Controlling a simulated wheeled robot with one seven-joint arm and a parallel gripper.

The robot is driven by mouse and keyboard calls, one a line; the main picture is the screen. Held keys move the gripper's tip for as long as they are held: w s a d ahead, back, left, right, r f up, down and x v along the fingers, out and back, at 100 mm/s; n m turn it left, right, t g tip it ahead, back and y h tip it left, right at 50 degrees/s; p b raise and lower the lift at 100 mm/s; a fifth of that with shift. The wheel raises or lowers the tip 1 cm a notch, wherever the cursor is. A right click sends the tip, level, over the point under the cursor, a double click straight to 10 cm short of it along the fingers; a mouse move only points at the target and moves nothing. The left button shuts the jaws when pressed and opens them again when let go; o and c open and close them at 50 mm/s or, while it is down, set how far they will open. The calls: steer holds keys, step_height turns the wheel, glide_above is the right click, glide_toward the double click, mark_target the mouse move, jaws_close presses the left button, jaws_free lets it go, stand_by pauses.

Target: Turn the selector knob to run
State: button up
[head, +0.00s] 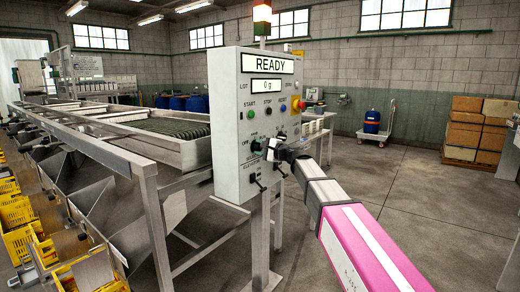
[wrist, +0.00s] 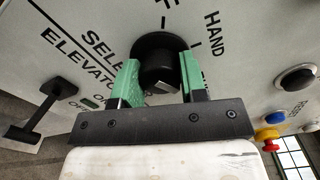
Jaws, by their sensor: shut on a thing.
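The selector knob (wrist: 158,62) is black and round, on the control panel (head: 228,95). In the wrist view it sits between the two green fingers of my gripper (wrist: 160,82), which is shut on it. A pale mark shows on the knob's lower edge, between the fingers. "HAND" is printed to the upper right and the end of another label to the upper left. A label beside the right finger is mostly covered. In the head view my gripper (head: 271,148) reaches the panel's lower front and hides most of the knob.
The panel's display (head: 267,64) reads "READY". A black lever (wrist: 48,105) sticks out near the elevator label. A red emergency button (head: 299,104) and other push buttons are on the panel.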

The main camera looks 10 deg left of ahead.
steer(key=o, duration=0.9)
steer(key=shift+d, duration=0.1)
steer(key=v, duration=1)
steer(key=shift+s+d+f, duration=0.1)
steer(key=shift+s+d, duration=0.1)
steer(key=shift+d, duration=0.1)
